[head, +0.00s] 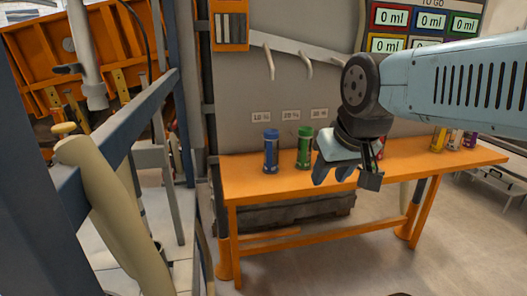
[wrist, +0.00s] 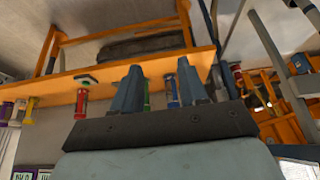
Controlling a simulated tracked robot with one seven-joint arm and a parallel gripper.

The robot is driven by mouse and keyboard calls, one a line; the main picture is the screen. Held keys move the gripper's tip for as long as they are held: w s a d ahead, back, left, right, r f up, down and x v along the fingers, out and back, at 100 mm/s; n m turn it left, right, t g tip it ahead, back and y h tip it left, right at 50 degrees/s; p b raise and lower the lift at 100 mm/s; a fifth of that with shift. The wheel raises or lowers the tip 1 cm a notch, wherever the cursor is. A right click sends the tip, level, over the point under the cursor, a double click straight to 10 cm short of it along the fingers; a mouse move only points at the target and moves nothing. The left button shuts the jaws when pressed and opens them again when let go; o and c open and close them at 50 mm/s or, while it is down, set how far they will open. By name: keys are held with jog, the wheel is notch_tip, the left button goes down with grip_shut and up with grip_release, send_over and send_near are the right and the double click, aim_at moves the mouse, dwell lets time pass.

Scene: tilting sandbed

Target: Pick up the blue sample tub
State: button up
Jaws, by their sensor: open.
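The blue sample tub (head: 271,151) stands upright on the left part of the orange table (head: 240,180) in the head view. In the upturned wrist view, the blue tub (wrist: 172,90) shows partly between the fingers, beside the right one. My gripper (head: 336,173) is open and empty, to the right of the blue tub and apart from it. Its two blue-grey fingers (wrist: 159,66) also show in the wrist view. The green tub (head: 304,148) stands just right of the blue one, between it and my gripper in the picture.
A red tub (head: 378,147) stands behind my gripper, partly hidden. Yellow (head: 438,139), white (head: 455,139) and purple (head: 470,140) tubs stand at the table's right end. Hooks (head: 308,65) stick out above the table. A blue frame beam (head: 115,135) stands at the left.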

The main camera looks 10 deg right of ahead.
jog(key=shift+o, duration=0.4)
jog(key=shift+o, duration=0.9)
jog(key=shift+w, duration=0.2)
jog(key=o, duration=0.7)
jog(key=w+d+f+t, duration=0.1)
jog(key=w+t, duration=0.1)
jog(key=w, duration=0.8)
jog(key=w+d+f+t, duration=0.2)
jog(key=w+t, duration=0.1)
jog(key=w, duration=0.7)
jog(key=shift+w+f+h, duration=0.25)
jog(key=shift+w+h, duration=0.1)
jog(key=shift+h, duration=0.05)
jog(key=n+t+y, duration=0.2)
jog(key=t+y, duration=0.2)
jog(key=t, duration=0.3)
send_near(275, 143)
jog(key=w, duration=0.3)
jog(key=w+a, duration=0.1)
jog(key=w, duration=0.5)
jog(key=shift+w+a+f, duration=0.1)
jog(key=shift+a+f, duration=0.05)
jog(key=shift+a, duration=0.15)
jog(key=shift+w+a, duration=0.2)
jog(key=shift+w, duration=0.7)
jog(key=shift+w+a, duration=0.15)
jog(key=shift+w, duration=0.75)
jog(key=shift+w+a, duration=0.2)
jog(key=shift+w, duration=0.65)
